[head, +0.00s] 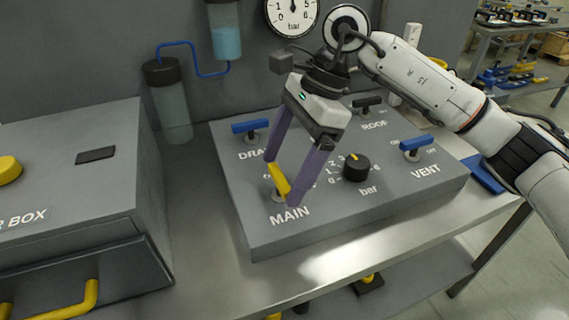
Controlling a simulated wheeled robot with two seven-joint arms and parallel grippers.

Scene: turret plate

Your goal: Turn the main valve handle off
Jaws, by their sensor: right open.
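The main valve handle (279,179) is a short yellow lever above the MAIN label on a grey control panel (350,222). It slants from upper left to lower right in the head view. My right gripper (281,182) reaches down over the panel with its two purple fingers apart, one on each side of the yellow handle, near its two ends. I cannot tell whether the fingers touch it. The right finger hides part of the panel markings beside the handle. My left gripper is not in view.
The panel also has a blue DRAIN handle (250,126), a blue VENT handle (416,146), a black ROOF handle (367,104) and a black bar knob (356,166). A grey box (75,190) stands at left. Bare table (330,268) lies in front.

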